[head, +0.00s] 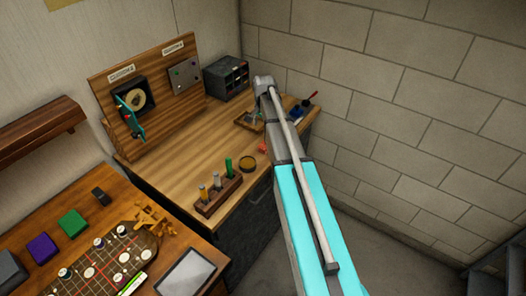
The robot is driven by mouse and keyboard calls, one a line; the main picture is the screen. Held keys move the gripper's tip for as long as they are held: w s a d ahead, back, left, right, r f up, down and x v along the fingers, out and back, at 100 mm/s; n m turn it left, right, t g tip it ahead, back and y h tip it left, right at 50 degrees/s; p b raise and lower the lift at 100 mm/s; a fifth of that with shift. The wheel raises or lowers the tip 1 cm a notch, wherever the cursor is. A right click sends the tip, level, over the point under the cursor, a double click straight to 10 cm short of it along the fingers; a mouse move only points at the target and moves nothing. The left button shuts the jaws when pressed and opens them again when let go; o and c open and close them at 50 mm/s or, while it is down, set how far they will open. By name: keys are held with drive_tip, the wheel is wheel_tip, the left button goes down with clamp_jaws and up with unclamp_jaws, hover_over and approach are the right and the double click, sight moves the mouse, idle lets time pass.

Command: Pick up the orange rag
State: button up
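A small orange-red thing (263,148) lies on the wooden workbench (190,150), right beside my arm in the picture. It may be the orange rag, but it is too small to be sure, and my arm may hide part of it. My arm reaches from the bottom right up over the right end of the bench. Its far end is above a small tray (243,122) near the back. My gripper's fingers cannot be made out there, so whether they are open or hold anything is unclear.
A block wall closes the right side. The bench's middle is clear.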

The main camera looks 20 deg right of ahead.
sight(264, 145)
drive_tip(key=shift+f+b, duration=3.15)
drive_tip(key=shift+f, duration=0.35)
drive_tip(key=shift+f, duration=0.1)
drive_tip(key=shift+w+d+f+b, duration=0.1)
drive_tip(key=shift+d+f+b, duration=0.05)
drive_tip(key=shift+f+b, duration=2.4)
drive_tip(key=shift+r, duration=0.1)
drive_tip(key=c, duration=1.2)
drive_tip(key=shift+r, duration=0.2)
